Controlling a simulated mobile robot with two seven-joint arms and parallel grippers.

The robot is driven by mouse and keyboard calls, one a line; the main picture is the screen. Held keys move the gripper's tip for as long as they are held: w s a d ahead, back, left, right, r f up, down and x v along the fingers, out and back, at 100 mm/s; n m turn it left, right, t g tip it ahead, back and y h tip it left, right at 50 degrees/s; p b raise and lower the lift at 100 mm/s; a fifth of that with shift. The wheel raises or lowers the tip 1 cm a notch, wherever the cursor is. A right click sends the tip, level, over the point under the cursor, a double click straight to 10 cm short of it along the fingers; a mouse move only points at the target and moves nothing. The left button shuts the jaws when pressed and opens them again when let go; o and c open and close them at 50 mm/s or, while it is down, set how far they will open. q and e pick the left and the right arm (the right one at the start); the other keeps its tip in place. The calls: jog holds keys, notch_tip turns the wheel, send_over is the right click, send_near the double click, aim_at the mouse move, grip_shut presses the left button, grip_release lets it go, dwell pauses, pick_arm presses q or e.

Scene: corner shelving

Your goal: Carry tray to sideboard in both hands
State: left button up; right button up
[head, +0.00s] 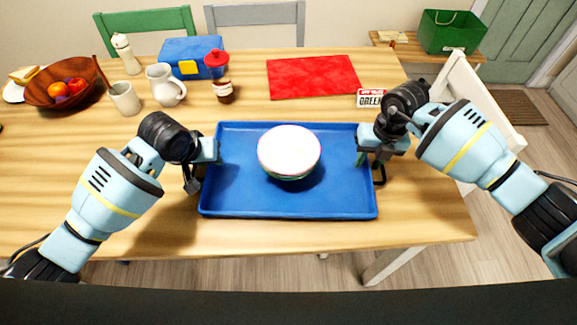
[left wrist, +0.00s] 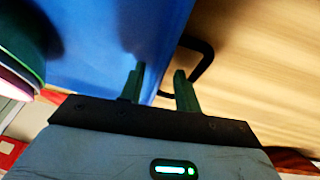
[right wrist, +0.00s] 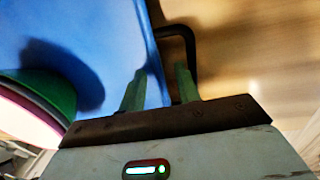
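The blue tray (head: 225,205) lies flat over the wooden table, near its front edge. A stack of bowls (head: 289,150), white inside on top, stands near its middle. My left gripper (head: 193,183) is at the tray's left side. In the left wrist view, its fingers (left wrist: 160,72) are apart, with the tray's edge showing between them and the black handle (left wrist: 207,58) partly behind one finger. My right gripper (head: 366,158) is at the right side. Its fingers (right wrist: 161,72) are also apart near the other black handle (right wrist: 188,38). No grip on either handle is visible.
Behind the tray are a red mat (head: 313,77), a jar (head: 222,90), a white jug (head: 166,85), a mug (head: 125,98) and a blue box (head: 190,53). A fruit bowl (head: 50,90) is at the back left. A white chair (head: 480,100) stands right of the table (head: 430,215).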

pick_arm(q)
grip_shut()
pick_arm(e)
grip_shut()
pick_arm(q)
jog(key=shift+w+r, duration=0.1)
jog(key=shift+r, duration=0.1)
pick_arm(e)
jog(key=shift+w+r, duration=0.1)
jog(key=shift+r, duration=0.05)
